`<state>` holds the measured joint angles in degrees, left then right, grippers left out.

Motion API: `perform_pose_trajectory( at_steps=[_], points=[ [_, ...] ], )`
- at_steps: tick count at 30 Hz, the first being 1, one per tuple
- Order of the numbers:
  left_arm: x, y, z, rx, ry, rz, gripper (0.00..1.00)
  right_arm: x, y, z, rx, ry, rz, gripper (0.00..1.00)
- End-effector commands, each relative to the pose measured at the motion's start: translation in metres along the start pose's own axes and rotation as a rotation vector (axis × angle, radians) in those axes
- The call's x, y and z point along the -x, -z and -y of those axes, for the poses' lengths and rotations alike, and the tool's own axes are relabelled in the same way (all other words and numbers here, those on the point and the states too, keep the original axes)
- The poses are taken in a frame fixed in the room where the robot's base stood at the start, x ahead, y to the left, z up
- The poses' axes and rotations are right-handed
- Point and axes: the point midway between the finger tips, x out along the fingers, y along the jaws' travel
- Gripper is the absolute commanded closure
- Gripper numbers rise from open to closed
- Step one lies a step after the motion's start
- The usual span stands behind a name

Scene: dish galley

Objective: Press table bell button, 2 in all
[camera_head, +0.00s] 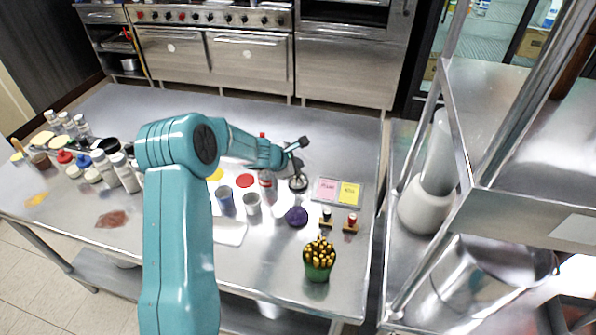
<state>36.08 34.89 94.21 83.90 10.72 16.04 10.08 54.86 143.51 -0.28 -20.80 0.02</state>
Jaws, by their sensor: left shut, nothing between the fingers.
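A small table bell (298,183) with a silvery dome and a dark base stands on the steel table, right of the middle. My left gripper (296,160) is shut and empty, just above and behind the bell in the picture. I cannot tell whether its tips touch the bell's button. No second bell is clear to me. My right gripper is not in view.
A clear bottle (265,177) and grey cups (252,204) stand left of the bell. A tray with pink and yellow notes (326,190) lies to its right. A purple round thing (296,216) and a green pencil cup (318,262) are nearer. Steel shelving (505,100) rises at right.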

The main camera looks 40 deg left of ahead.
Motion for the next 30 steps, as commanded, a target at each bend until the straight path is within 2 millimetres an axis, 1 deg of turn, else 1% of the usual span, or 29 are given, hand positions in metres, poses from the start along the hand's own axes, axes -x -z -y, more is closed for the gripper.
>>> perform_pose_trajectory(
  at_steps=[30],
  points=[
    [-0.0064,0.0047,0.0046,0.000,0.000,0.000,1.00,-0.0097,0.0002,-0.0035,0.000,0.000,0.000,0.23]
  ],
)
